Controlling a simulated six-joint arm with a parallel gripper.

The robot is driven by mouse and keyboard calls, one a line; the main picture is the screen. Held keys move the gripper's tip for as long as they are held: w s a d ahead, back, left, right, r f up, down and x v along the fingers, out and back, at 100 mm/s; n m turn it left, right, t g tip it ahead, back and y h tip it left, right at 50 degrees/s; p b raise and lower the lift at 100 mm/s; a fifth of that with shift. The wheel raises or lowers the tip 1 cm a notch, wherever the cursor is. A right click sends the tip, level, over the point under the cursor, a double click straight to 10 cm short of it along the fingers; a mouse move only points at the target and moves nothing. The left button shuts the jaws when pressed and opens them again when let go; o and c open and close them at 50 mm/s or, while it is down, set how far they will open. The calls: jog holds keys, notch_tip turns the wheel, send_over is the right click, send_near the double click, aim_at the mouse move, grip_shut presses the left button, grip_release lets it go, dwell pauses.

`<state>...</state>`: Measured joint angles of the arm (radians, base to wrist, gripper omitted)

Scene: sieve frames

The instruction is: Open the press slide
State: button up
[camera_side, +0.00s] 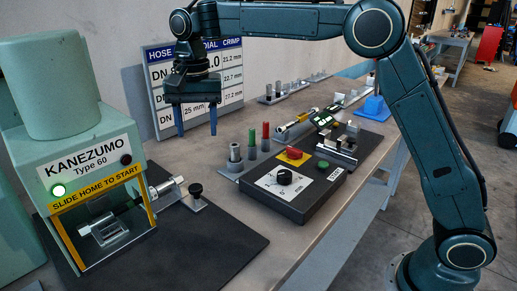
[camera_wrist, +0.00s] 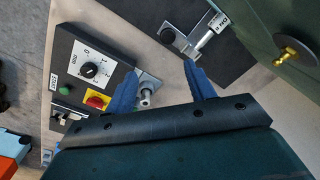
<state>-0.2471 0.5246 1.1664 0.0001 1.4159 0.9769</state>
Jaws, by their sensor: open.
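The green press (camera_side: 85,150) stands at the left, with a lit green lamp and a yellow strip reading "SLIDE HOME TO START". Its slide has a black knob (camera_side: 196,190) on a metal plate, to the right of the press; the knob also shows in the wrist view (camera_wrist: 168,35). A silver cylindrical part (camera_side: 165,187) lies between the knob and the press body. A clear yellow-edged guard (camera_side: 112,238) covers the press front, with a metal cradle behind it. My gripper (camera_side: 197,130) is open and empty, high above the bench, its blue fingers pointing down; they frame the wrist view (camera_wrist: 162,85).
A black control box (camera_side: 290,187) with a dial and red button stands right of the press mat (camera_side: 235,245). Behind it are coloured pegs (camera_side: 251,142), a fixture (camera_side: 340,145) and a blue block (camera_side: 373,107). A crimp chart (camera_side: 160,90) stands behind my gripper. The mat right of the knob is clear.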

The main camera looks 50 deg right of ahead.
aim_at(195, 186)
jog(key=shift+w+a+f+m, duration=0.3)
jog(key=shift+w+a+f, duration=0.45)
jog(key=shift+w+f, duration=0.25)
jog(key=shift+s+f, duration=0.1)
jog(key=shift+f, duration=0.05)
notch_tip(195, 186, down, 14)
jog(key=shift+r, duration=0.2)
grip_shut()
